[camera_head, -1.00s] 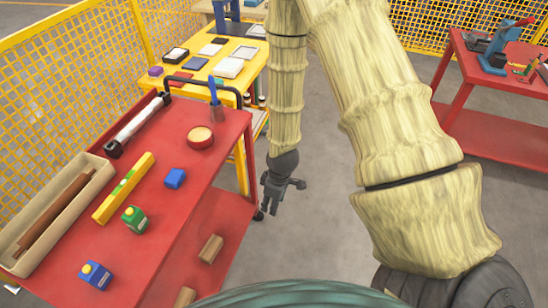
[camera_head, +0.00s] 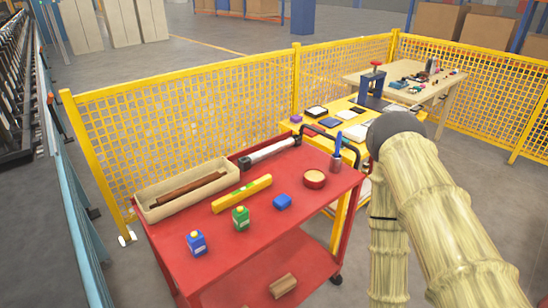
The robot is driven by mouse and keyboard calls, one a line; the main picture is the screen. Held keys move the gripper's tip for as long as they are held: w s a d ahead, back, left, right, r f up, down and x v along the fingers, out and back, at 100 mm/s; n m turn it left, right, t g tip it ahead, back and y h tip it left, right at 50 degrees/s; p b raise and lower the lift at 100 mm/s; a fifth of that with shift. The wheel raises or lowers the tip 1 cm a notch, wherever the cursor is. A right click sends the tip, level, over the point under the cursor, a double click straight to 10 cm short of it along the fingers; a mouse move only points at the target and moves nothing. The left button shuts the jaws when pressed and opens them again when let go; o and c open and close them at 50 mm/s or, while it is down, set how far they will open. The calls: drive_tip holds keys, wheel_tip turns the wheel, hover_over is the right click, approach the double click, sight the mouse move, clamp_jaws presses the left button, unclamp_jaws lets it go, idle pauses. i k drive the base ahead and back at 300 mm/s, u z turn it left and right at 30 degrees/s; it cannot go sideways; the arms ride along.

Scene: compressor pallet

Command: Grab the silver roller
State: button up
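The silver roller (camera_head: 270,152) is a long pale metal cylinder with black ends. It lies near the back edge of the red cart's top (camera_head: 300,212), in front of the yellow mesh fence. It lies slantwise, its right end close to the cart's black handle (camera_head: 338,140). My arm stands at the right of the picture, to the right of the cart. Its lower part runs down to the bottom edge, and my gripper is not in view. Nothing touches the roller from my arm.
A yellow table (camera_head: 369,141) stands behind.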

sight(259, 155)
drive_tip(key=z, duration=0.95)
drive_tip(key=i, duration=0.8)
drive_tip(key=u, duration=1.6)
